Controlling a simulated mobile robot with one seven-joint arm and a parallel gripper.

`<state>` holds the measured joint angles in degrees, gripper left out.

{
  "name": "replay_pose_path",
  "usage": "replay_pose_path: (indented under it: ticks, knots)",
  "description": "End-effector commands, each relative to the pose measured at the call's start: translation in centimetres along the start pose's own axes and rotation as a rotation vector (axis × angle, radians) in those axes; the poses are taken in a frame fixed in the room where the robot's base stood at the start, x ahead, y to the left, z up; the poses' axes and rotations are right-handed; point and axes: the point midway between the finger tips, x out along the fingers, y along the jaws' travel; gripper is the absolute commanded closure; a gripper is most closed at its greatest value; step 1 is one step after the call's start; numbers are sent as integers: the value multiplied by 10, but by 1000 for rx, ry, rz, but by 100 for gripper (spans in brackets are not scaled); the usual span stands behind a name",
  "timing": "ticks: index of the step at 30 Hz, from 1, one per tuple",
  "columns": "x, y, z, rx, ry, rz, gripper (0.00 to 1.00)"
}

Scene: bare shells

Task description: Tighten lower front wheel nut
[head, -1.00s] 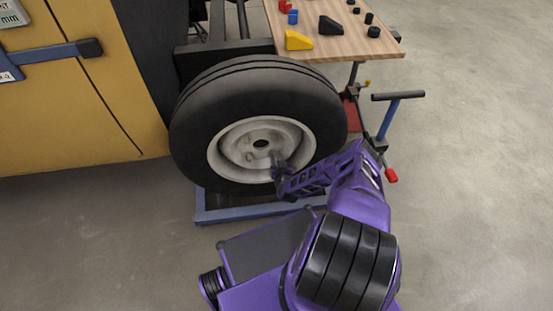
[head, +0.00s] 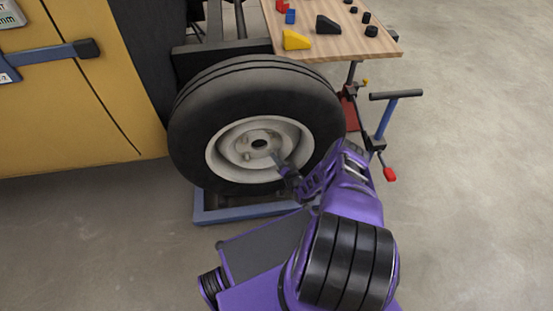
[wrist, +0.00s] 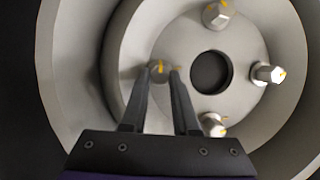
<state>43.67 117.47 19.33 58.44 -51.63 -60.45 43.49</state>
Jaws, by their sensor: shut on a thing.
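The wheel (head: 190,135) has a black tyre and a pale metal rim with a dark centre hole. My gripper (head: 277,157) reaches the lower right of its hub in the head view. In the wrist view my gripper (wrist: 160,73) has its two black fingers closed around a silver wheel nut (wrist: 158,69) with an orange mark. The fingers partly cover this nut. Other orange-marked nuts stand free around the hole: an upper nut (wrist: 216,14), a right nut (wrist: 266,73) and a bottom nut (wrist: 212,125).
A wooden bench (head: 345,45) with coloured blocks and black pieces stands behind the wheel. A blue frame (head: 245,213) lies below the wheel, and a yellow body (head: 85,120) stands left. Floor at the right is clear.

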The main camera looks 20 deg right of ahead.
Motion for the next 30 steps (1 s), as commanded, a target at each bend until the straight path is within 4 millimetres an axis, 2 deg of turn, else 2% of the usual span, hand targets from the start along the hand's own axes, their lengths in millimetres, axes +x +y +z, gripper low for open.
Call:
replay_pose_path:
  ticks: [21,22,26,30]
  knots:
    - [1,0,-1,70,4,-29,100]
    - [1,0,-1,70,4,-29,66]
    - [0,0,-1,69,3,-29,43]
    - [0,1,-1,69,2,-28,42]
